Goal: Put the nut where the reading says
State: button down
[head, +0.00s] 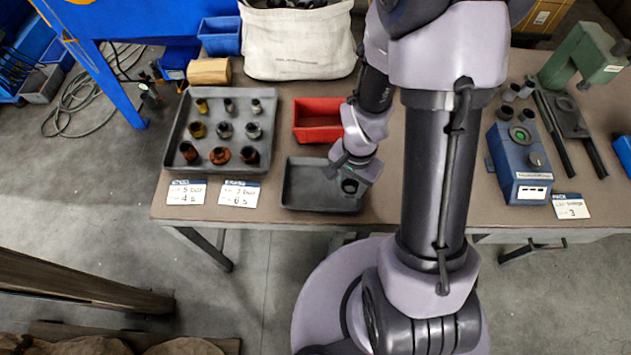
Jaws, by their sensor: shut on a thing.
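My gripper (349,184) is low over the right part of a shallow dark grey tray (298,203) in the head view. It is shut on a small dark round piece, probably the nut, mostly hidden by the jaws. I cannot tell whether the piece touches the tray floor. A larger grey tray (177,131) at left holds rows of nozzle-like pieces. A blue box (519,163) with a round green-lit face and a knob stands at right; its reading is too small to make out.
White cards lie before the left tray (187,192), (239,193) and the blue box (571,206). A red bin (319,120) stands behind the dark tray. A white sack (297,45), blue bin (219,37) and green press (580,57) stand farther back. Dark cylinders (527,116) stand behind the box.

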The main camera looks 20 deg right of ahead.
jog(key=w+a, duration=0.3)
jog(key=w+a+b, duration=0.1)
jog(key=w+a, duration=0.1)
jog(key=shift+f, duration=0.4)
jog(key=shift+w+a+f, duration=0.1)
jog(key=shift+a+f, duration=0.1)
jog(key=shift+f, duration=0.05)
jog(key=shift+f+b, duration=0.85)
jog(key=shift+f, duration=0.6)
jog(key=shift+f+b, duration=0.3)
jog(key=shift+f, duration=0.05)
jog(key=c, duration=0.8)
grip_release()
